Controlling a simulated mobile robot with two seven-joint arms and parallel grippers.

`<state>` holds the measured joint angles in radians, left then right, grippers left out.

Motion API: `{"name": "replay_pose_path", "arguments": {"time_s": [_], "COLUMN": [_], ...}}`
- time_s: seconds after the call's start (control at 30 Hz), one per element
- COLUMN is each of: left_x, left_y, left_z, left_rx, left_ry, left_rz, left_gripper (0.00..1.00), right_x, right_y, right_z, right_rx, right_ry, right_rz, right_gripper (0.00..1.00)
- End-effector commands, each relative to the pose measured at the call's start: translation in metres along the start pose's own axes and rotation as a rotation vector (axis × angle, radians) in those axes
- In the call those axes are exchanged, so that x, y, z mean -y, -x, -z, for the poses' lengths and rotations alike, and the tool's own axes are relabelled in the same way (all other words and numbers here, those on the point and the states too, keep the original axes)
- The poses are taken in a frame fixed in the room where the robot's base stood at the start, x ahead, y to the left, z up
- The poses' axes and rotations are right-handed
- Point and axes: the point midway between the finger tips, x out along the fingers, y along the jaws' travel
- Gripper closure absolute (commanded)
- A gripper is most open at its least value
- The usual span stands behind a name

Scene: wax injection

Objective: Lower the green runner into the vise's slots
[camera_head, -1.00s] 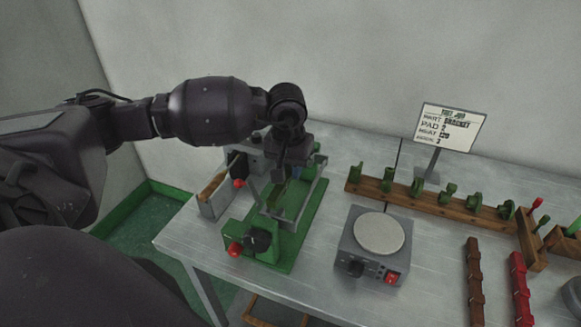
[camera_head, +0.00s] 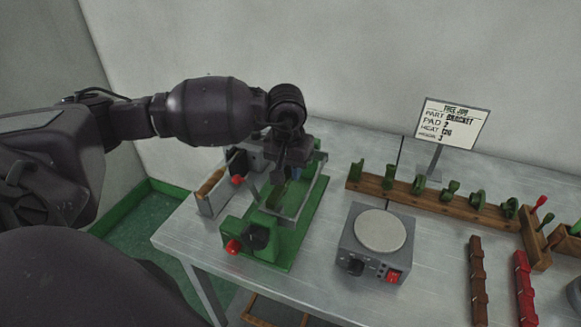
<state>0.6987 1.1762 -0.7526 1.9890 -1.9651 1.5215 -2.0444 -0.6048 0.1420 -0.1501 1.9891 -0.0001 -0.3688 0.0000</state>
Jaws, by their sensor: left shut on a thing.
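The vise (camera_head: 290,243) is a green-based fixture with grey side rails, a black block and a red knob at its near end. It stands on the left part of the table. My left gripper (camera_head: 285,183) points down over the middle of the vise, between the rails. It is shut on a green piece, which I take to be the green runner (camera_head: 277,197). The fingers and rails hide most of the runner, so I cannot tell whether it touches the slots. My right gripper is not in view.
A grey hot plate (camera_head: 380,232) stands right of the vise. A wooden rack (camera_head: 400,200) with several green parts lies behind it. Dark brown (camera_head: 477,280) and red (camera_head: 524,290) runners lie at the right. A sign (camera_head: 450,125) stands at the back. A grey tray (camera_head: 212,193) sits left of the vise.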

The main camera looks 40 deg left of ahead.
Motion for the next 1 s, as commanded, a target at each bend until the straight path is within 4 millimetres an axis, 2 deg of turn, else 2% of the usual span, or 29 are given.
{"name": "replay_pose_path", "arguments": {"time_s": [0.3, 0.97, 1.0], "left_x": [0.0, 0.0, 0.0], "left_y": [-0.006, -0.018, -0.017], "left_z": [-0.001, -0.002, -0.002], "left_rx": [0.0, 0.0, -0.001], "left_ry": [0.0, 0.0, 0.0], "left_rz": [0.0, 0.0, 0.0], "left_gripper": [1.0, 1.0, 0.71], "right_x": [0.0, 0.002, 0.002], "right_y": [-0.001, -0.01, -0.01], "right_z": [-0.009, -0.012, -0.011], "right_rx": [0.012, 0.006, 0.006], "right_ry": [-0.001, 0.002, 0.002], "right_rz": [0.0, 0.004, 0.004], "right_gripper": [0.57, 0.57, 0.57]}}
